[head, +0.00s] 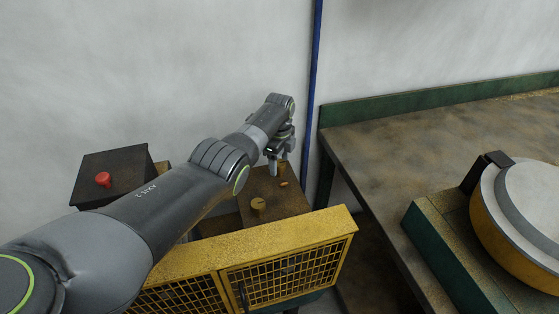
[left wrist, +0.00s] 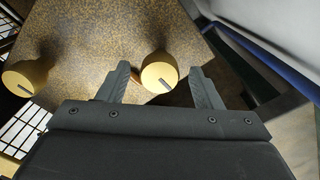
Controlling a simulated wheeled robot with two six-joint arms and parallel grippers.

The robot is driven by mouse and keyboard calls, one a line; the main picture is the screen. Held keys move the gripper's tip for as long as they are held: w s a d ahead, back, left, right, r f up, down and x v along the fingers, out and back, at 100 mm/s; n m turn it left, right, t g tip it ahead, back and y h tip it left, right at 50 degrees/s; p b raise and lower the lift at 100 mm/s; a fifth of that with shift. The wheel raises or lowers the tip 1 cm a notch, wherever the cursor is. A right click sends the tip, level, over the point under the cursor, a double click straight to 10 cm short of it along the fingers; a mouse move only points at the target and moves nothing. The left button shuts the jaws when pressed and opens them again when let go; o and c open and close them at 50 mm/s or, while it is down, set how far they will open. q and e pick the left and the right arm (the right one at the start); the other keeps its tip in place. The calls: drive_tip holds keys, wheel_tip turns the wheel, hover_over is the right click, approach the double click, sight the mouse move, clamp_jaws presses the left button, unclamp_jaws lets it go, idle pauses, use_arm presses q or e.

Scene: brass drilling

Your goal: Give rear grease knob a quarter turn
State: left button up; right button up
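The rear grease knob (head: 283,168) is a brass-coloured round knob on top of a brown, worn machine block, partly hidden by my left gripper in the head view. In the left wrist view the rear knob (left wrist: 158,70) shows a dark slot mark on its face and lies between my two fingers. My left gripper (head: 277,167) is open around it, with a gap visible on each side in the left wrist view (left wrist: 160,88). A second, front knob (head: 258,206) stands nearer; it also shows at the left of the left wrist view (left wrist: 25,76). My right gripper is not in view.
A yellow mesh guard (head: 285,250) stands in front of the knobs. A small copper-coloured piece (head: 284,184) lies by the rear knob. A red button (head: 103,179) sits on a dark box at left. A green-edged bench (head: 400,150) with a yellow round machine (head: 500,225) is at right.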

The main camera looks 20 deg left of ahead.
sight(279, 163)
use_arm(q)
wheel_tip(279, 163, up, 6)
drive_tip(key=shift+f+p, duration=0.1)
drive_tip(key=shift+p, duration=0.6)
wheel_tip(279, 163, up, 12)
drive_tip(key=b, duration=0.1)
drive_tip(key=shift+f+b, duration=0.2)
drive_tip(key=shift+b, duration=0.15)
drive_tip(key=shift+f, duration=0.1)
